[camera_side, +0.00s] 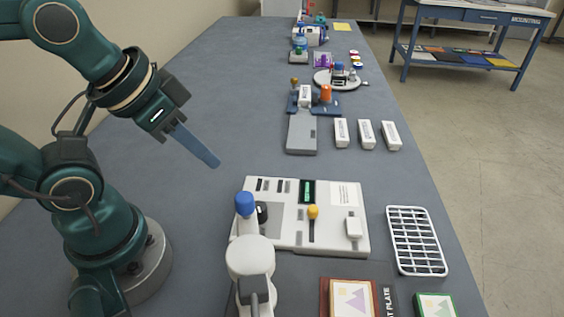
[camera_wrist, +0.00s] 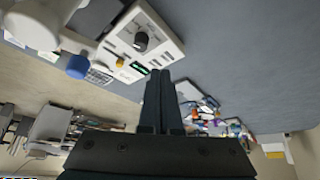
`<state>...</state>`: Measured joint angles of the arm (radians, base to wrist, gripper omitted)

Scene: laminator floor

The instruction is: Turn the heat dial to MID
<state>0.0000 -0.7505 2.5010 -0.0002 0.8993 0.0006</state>
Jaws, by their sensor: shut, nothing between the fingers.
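The heat dial is a dark round knob (camera_side: 262,212) at the left part of the white control panel (camera_side: 283,250), partly hidden behind a blue-topped post. The knob shows more fully in the wrist view (camera_wrist: 141,41), on the panel's face near a lit green display. Its setting and the MID mark are too small to read. My gripper (camera_side: 214,162) is shut and empty, with its fingers together. It hangs above the table, up and to the left of the panel, and touches nothing. In the wrist view its fingers (camera_wrist: 161,78) point toward the panel side.
A blue knob (camera_side: 244,203) and a white rounded part (camera_side: 250,258) stand at the panel's left. A yellow-tipped lever (camera_side: 313,213) rises from the panel. A white rack (camera_side: 416,240) lies to the right. The grey table is clear behind my gripper.

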